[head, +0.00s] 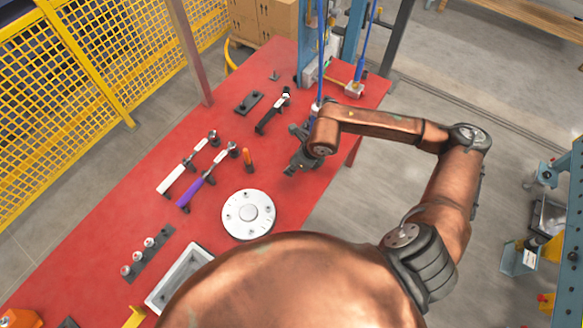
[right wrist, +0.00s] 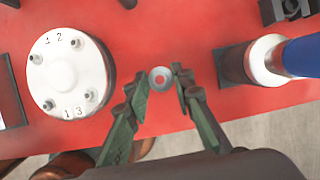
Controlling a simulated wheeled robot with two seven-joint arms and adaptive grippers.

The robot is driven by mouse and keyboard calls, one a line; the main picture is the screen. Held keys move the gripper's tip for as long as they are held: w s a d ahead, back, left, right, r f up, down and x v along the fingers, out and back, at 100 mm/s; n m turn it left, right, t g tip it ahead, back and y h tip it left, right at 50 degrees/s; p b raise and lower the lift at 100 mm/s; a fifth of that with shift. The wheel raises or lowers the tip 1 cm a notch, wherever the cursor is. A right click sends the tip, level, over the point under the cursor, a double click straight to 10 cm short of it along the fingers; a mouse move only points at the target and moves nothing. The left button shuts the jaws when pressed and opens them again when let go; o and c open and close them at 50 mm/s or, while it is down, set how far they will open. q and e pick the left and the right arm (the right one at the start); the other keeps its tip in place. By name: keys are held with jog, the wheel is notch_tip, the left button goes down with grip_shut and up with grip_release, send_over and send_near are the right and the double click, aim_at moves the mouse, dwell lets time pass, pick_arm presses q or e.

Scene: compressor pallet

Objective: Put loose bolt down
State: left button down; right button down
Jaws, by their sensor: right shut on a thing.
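My right gripper (head: 290,169) is over the red table (head: 225,115), near its right edge, just beyond the white disc in the head view. In the right wrist view its two fingers (right wrist: 160,90) are shut on the loose bolt (right wrist: 160,78), seen end-on as a small grey round head. The head view does not show the bolt clearly. The white round flange (head: 248,213) lies on the table with several bolts in it; it also shows in the right wrist view (right wrist: 68,72), with numbers on its face. My left gripper is not in view.
Purple-handled (head: 197,187) and white-handled (head: 183,172) wrenches, an orange-handled tool (head: 248,158) and a black tool (head: 270,113) stand farther back. A grey tray (head: 180,278) and a strip with several fittings (head: 148,255) are nearer. A blue cylinder (right wrist: 302,56) is right of my fingers.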

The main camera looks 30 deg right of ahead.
jog(key=shift+w+d+f, duration=0.2)
jog(key=shift+w+f, duration=0.3)
jog(key=shift+f, duration=0.65)
jog(key=shift+w+d+f, duration=0.15)
jog(key=shift+w+f, duration=0.3)
jog(key=shift+f, duration=0.65)
jog(key=shift+w+d+f, duration=0.2)
jog(key=shift+w+f, duration=0.3)
jog(key=shift+f, duration=0.65)
jog(key=shift+f, duration=0.2)
jog(key=c, duration=1.7)
grip_release()
jog(key=shift+r, duration=0.1)
jog(key=shift+o, duration=0.2)
jog(key=shift+r, duration=0.15)
jog(key=v, duration=1.2)
jog(key=shift+d, duration=0.1)
